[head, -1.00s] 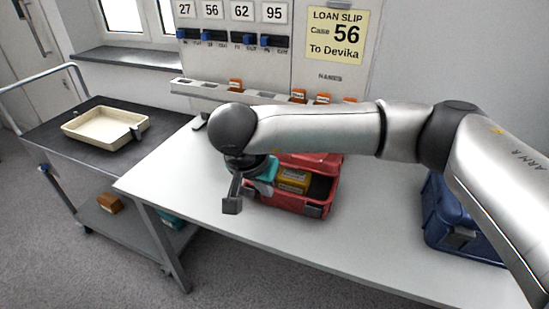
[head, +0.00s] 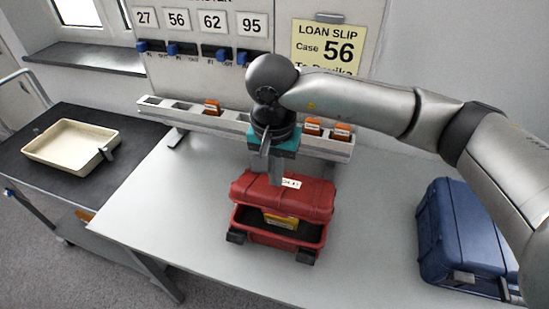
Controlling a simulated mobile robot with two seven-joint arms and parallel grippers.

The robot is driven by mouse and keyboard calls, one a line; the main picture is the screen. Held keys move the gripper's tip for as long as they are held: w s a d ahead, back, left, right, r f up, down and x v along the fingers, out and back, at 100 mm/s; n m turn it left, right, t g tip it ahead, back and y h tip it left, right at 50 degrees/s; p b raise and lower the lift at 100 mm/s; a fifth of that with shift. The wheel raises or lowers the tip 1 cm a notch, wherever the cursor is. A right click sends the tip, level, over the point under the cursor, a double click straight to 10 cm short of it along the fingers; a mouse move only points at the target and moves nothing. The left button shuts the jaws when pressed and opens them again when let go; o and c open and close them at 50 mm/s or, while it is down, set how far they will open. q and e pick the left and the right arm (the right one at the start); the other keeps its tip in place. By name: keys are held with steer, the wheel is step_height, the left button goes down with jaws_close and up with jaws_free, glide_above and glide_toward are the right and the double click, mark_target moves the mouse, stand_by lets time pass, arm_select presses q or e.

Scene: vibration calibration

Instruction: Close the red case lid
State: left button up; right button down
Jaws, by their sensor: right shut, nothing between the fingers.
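The red case (head: 272,238) stands on the white table with its front towards me. Its red lid (head: 287,199) is tilted down over the case but leaves a gap at the front. A yellow item (head: 281,220) shows inside through the gap. My right gripper (head: 276,180) points down at the back of the lid, shut and empty. Its fingertips are at or just behind the lid's top edge; I cannot tell whether they touch. My left gripper is not in view.
A blue case (head: 465,235) stands at the table's right. A long rack (head: 225,125) with orange items runs along the back. A cream tray (head: 72,145) sits on the dark cart (head: 30,168) at the left. The table left of the red case is clear.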

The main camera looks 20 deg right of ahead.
glide_above(274, 211)
step_height(274, 211, down, 6)
steer(key=shift+d+r, duration=0.1)
steer(key=shift+s+f, duration=0.2)
steer(key=shift+f, duration=0.5)
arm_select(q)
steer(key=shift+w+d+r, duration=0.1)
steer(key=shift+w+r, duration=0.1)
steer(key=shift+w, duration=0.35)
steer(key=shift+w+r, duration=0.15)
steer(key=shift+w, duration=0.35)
arm_select(e)
steer(key=shift+a, duration=0.2)
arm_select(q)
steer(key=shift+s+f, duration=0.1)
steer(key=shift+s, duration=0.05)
arm_select(e)
steer(key=shift+f, duration=0.25)
arm_select(q)
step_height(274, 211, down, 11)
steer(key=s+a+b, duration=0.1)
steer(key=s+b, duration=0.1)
steer(key=b, duration=0.8)
arm_select(e)
steer(key=s+a+f, duration=0.2)
steer(key=s+f, duration=0.1)
steer(key=f, duration=0.5)
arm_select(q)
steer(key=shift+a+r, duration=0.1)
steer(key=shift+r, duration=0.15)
